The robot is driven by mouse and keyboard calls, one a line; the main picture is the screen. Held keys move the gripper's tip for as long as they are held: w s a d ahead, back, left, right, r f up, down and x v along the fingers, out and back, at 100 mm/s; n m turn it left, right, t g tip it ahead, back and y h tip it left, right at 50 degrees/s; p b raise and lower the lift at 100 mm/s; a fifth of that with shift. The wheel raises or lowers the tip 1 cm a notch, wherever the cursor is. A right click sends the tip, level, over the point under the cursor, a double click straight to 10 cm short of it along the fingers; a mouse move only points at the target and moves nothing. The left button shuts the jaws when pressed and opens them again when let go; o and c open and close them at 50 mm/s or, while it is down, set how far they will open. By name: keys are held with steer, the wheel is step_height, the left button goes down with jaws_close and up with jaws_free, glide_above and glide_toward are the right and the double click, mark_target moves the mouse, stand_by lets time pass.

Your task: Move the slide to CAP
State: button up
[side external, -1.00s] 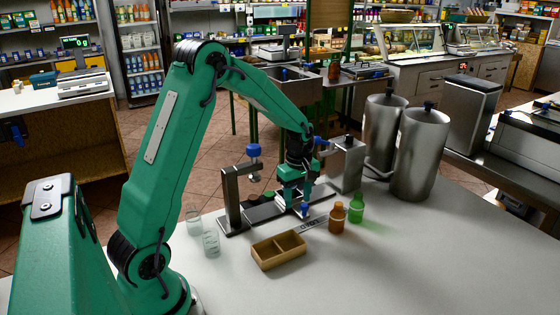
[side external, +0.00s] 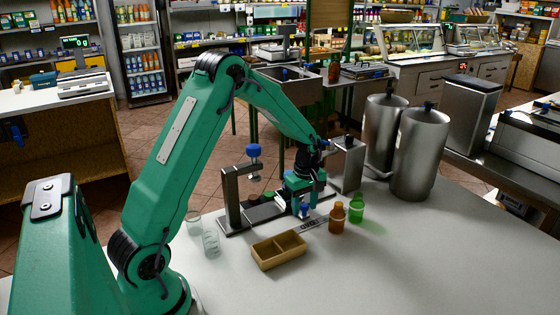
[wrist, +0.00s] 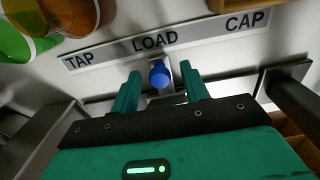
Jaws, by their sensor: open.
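The slide's blue knob (wrist: 160,75) stands beside the word LOAD on the label strip (wrist: 185,38), which reads TAP, LOAD, CAP from left to right in the wrist view. The knob also shows in the side view (side external: 304,209), low in front of my gripper. My gripper (wrist: 157,84) is open, with one finger on each side of the knob. Gaps show between the fingers and the knob, so it is not gripped. The slide's body is mostly hidden under my gripper.
A two-part wooden tray (side external: 278,251) lies in front. Clear glasses (side external: 211,243) stand at the left.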

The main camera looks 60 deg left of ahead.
steer(key=shift+c, duration=0.3)
steer(key=c, duration=0.7)
steer(key=shift+s, duration=5.75)
steer(key=o, duration=0.8)
steer(key=shift+c, duration=0.2)
steer(key=shift+r, duration=0.1)
